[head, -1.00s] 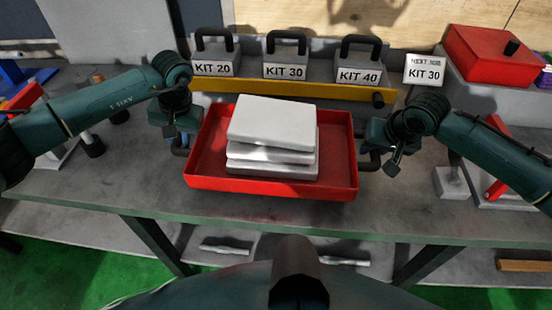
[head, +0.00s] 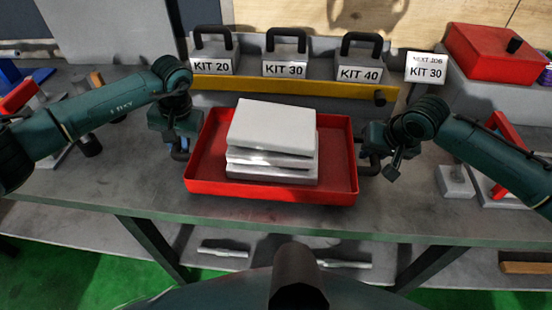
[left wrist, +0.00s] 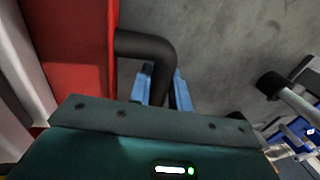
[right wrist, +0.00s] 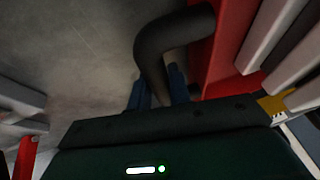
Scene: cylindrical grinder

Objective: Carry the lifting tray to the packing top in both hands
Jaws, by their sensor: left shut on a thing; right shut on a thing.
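The red lifting tray (head: 270,190) is in the middle of the head view, at the bench. A stack of several pale grey blocks (head: 271,125) stands in it, the top one slightly askew. My left gripper (head: 180,150) is at the tray's left side, its blue fingers (left wrist: 161,88) shut on the black left handle (left wrist: 148,46). My right gripper (head: 368,158) is at the right side, its fingers (right wrist: 158,90) shut on the black right handle (right wrist: 160,45). I cannot tell whether the tray's underside touches the bench. The packing top cannot be singled out.
Blocks marked KIT 20 (head: 213,60), KIT 30 (head: 285,62) and KIT 40 (head: 360,66) stand behind a yellow bar (head: 290,89). A NEXT JOB KIT 30 sign (head: 426,68) and a red box (head: 492,52) are at the back right. The bench front (head: 270,222) is clear.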

